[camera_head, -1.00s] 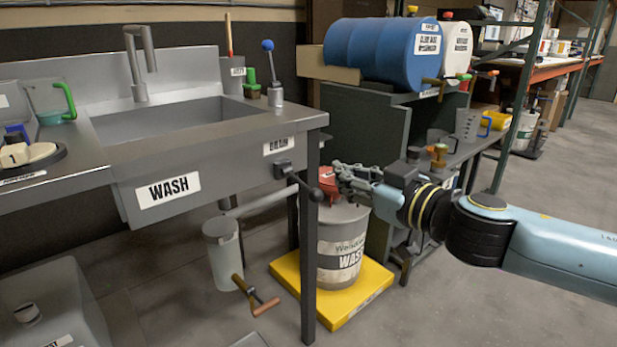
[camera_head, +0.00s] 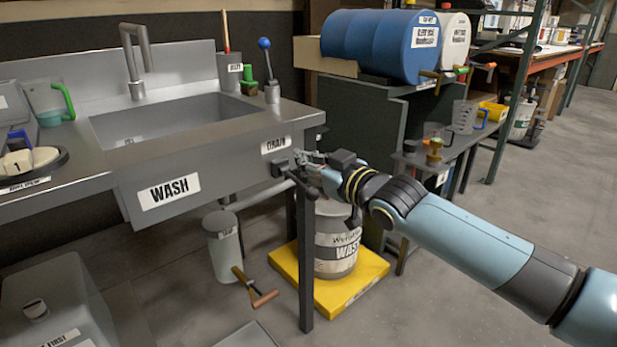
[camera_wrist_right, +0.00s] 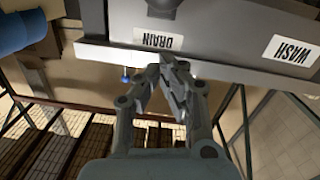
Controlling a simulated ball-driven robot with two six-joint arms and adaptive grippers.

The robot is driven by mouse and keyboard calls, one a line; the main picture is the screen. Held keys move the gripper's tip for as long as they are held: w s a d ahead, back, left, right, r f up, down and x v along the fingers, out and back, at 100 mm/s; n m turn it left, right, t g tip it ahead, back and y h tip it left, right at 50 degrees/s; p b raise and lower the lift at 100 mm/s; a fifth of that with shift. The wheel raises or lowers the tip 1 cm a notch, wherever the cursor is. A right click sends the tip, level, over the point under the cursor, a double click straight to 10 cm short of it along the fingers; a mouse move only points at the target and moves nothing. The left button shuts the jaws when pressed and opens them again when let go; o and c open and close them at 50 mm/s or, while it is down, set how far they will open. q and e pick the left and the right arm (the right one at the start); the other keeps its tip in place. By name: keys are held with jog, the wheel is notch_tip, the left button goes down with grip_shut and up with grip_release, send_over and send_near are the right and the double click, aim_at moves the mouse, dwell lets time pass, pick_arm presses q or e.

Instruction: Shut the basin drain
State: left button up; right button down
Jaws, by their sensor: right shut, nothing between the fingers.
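The wash basin (camera_head: 170,122) is a grey sink with a WASH label on its front. The dark drain lever (camera_head: 280,168) sits on the basin's front at the right, below the DRAIN label (camera_head: 276,145). Its handle slants down to the right. My right gripper (camera_head: 303,160) is shut and empty, close beside the lever near the basin's right front corner; I cannot tell whether they touch. In the right wrist view the closed fingertips (camera_wrist_right: 166,60) are near the DRAIN label (camera_wrist_right: 158,41), and the lever's mount (camera_wrist_right: 164,5) shows at the top edge. My left gripper is not in view.
A table leg (camera_head: 305,260) stands under the basin corner. A labelled wash bucket (camera_head: 337,245) stands on a yellow platform (camera_head: 345,296) below my right arm. A blue drum (camera_head: 375,45) lies on the shelf behind.

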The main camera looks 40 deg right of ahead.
aim_at(312, 193)
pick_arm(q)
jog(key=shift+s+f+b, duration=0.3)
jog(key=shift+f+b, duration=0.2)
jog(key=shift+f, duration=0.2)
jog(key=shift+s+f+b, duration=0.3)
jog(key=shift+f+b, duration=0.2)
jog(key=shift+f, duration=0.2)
pick_arm(e)
jog(key=shift+w+d+f, duration=0.15)
jog(key=shift+d+f, duration=0.05)
jog(key=shift+f, duration=0.75)
jog(key=shift+w+d+f, duration=0.1)
jog(key=shift+d+f, duration=0.05)
jog(key=shift+f, duration=0.8)
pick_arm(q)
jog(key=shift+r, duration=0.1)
